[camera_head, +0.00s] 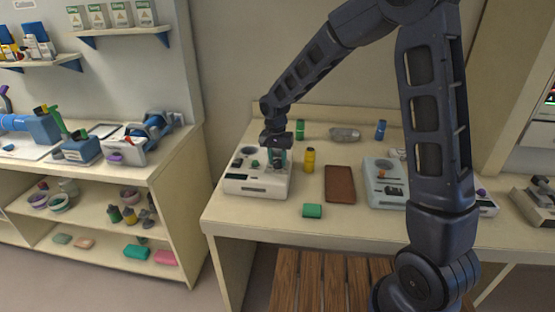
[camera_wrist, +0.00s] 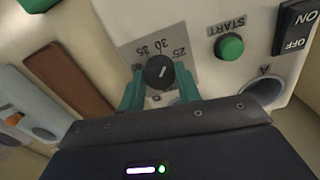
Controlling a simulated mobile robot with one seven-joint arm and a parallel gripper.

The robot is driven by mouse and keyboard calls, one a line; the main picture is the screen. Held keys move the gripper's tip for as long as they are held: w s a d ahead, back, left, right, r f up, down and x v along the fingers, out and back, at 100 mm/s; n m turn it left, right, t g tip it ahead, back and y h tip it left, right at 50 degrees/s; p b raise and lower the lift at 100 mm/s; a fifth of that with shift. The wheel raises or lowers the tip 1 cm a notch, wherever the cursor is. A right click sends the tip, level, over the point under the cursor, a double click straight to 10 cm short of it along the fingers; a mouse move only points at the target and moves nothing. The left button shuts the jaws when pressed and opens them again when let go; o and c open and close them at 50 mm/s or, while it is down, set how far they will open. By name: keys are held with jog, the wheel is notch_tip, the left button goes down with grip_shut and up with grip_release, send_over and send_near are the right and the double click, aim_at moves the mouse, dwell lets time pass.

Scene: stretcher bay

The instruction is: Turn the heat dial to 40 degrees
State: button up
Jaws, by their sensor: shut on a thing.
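The black heat dial (camera_wrist: 158,72) sits on a white device (camera_head: 262,184) on the workbench. My gripper (camera_head: 276,163) reaches down to this device from above. In the wrist view its two teal fingers stand on either side of the dial, shut on it. The dial's scale (camera_wrist: 163,45) shows 25, 30 and 35 upside down in this view; the rest of the scale is hidden or unreadable. A short white mark on the dial slants between lower left and upper right; I cannot tell which end points. In the head view, my gripper mostly hides the dial.
On the device, a green START button (camera_wrist: 229,47), a black ON/OFF switch (camera_wrist: 296,25) and a round opening marked A (camera_wrist: 266,88) lie close by. A yellow bottle (camera_head: 309,161), brown tray (camera_head: 340,184), green block (camera_head: 313,211) and grey-blue device (camera_head: 380,166) stand on the bench.

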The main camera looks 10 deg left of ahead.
jog(key=n, duration=0.4)
jog(key=shift+n, duration=0.3)
jog(key=n, duration=0.5)
jog(key=shift+n, duration=0.3)
jog(key=n, duration=0.5)
jog(key=shift+d+t, duration=0.1)
jog(key=shift+t, duration=0.2)
jog(key=shift+n+y, duration=0.3)
jog(key=shift+n, duration=2.4)
jog(key=o, duration=1)
jog(key=shift+c, duration=0.2)
